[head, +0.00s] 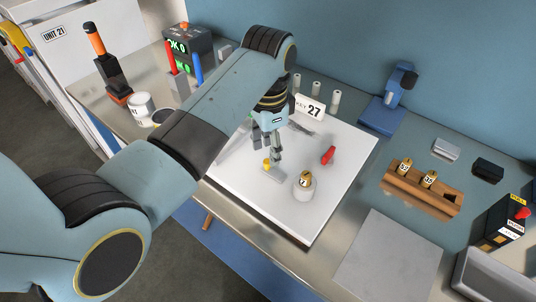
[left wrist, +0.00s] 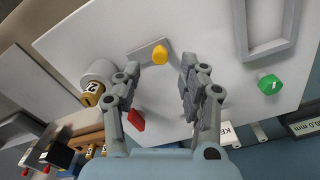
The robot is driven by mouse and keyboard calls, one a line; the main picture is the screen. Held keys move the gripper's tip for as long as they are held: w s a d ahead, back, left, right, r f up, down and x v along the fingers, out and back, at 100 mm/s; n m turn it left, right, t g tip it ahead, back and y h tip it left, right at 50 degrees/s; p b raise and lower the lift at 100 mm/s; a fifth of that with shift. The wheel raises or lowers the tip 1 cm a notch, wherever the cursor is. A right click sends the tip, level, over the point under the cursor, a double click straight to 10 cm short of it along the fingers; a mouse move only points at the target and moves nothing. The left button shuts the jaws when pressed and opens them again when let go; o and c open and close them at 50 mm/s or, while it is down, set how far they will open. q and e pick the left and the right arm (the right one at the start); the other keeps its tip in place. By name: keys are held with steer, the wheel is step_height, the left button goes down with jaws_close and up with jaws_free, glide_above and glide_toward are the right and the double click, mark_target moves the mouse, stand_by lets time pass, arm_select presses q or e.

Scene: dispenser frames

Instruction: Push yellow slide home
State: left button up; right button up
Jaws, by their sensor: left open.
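The yellow slide shows in the head view as a small yellow knob (head: 267,163) on a grey flat bar (head: 273,174), on the white board (head: 335,185). My left gripper (head: 276,153) is open, pointing down over the board by the knob. In the left wrist view its fingertips (left wrist: 161,67) are spread with the knob between and just beyond them; I cannot tell whether they touch it. My right gripper is not in view.
A red handle (head: 328,155) and a white cup with a brass piece (head: 304,180) stand on the board near the gripper. A green knob (left wrist: 270,84) and grey frame (left wrist: 272,50) show in the left wrist view. A wooden rack (head: 420,187) stands to the right.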

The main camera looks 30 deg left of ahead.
mark_target(268, 160)
arm_select(q)
steer(key=shift+f, duration=1.85)
jaws_close()
